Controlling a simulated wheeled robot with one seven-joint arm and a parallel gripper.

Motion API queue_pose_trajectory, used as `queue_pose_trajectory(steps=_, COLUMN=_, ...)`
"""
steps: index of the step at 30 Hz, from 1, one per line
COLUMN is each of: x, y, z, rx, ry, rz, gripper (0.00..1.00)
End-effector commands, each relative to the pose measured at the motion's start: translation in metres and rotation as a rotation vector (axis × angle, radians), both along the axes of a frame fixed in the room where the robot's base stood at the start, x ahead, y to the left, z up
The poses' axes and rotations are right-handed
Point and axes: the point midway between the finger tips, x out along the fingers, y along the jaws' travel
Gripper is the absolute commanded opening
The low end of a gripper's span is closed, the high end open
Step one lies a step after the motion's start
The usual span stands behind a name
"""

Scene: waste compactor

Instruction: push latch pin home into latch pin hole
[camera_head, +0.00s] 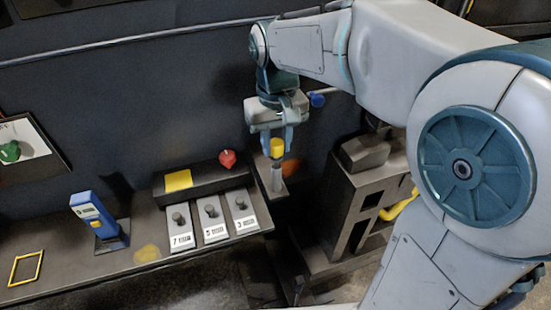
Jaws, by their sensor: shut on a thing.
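My gripper (277,137) points down near the middle of the view and is shut on the latch pin. The latch pin has a yellow head (277,148) between the fingers and a grey metal shank (276,178) below it. The pin is upright, with its lower end at a small dark bracket (274,195) beside the console's right end. The latch pin hole cannot be made out. I cannot tell how deep the shank sits, or whether it is in the hole.
Left of the pin is a console with three numbered switch plates (212,222), a red knob (227,158) and a yellow square (178,181). A blue handheld device (92,213) stands further left. A dark machine frame (352,200) with a yellow handle (398,206) is on the right.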

Motion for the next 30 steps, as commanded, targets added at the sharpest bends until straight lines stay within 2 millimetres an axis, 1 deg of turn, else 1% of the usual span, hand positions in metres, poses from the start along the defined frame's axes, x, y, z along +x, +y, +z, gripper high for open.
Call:
queue_pose_trajectory(steps=1, x=0.0, y=0.0, z=0.006, rx=0.0, ry=-0.001, rz=0.0, gripper=0.07)
queue_pose_trajectory(steps=30, x=0.0, y=0.0, z=0.064, rx=0.0, ry=0.0, rz=0.0, gripper=0.07)
